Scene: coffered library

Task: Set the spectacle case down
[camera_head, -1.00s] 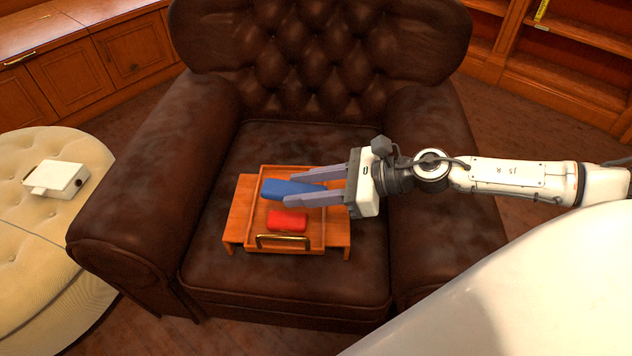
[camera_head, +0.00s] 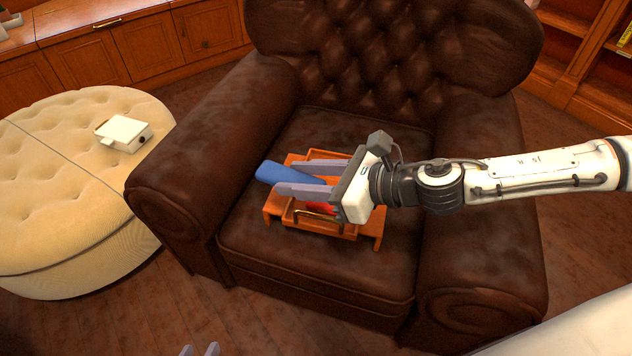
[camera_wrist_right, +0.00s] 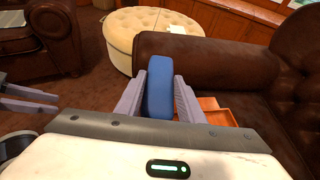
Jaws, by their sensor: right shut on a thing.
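The blue spectacle case (camera_head: 288,173) is between the fingers of my right gripper (camera_head: 292,178), which is shut on it. In the head view the case overlaps the left side of a wooden tray stand (camera_head: 273,209) on the armchair seat; it appears held above it, but the gap is hard to judge. In the right wrist view the case (camera_wrist_right: 159,88) stands out between the two fingers, with part of the tray stand (camera_wrist_right: 218,117) to its right. My left gripper (camera_head: 199,350) shows only its parted fingertips at the bottom edge; it is open and empty.
A red object (camera_head: 322,207) lies in the tray, mostly hidden by my right gripper. The tray has a brass handle. The brown leather armchair (camera_head: 200,150) has high arms on both sides. A cream ottoman (camera_head: 60,190) at left carries a white box (camera_head: 124,133) and has free room.

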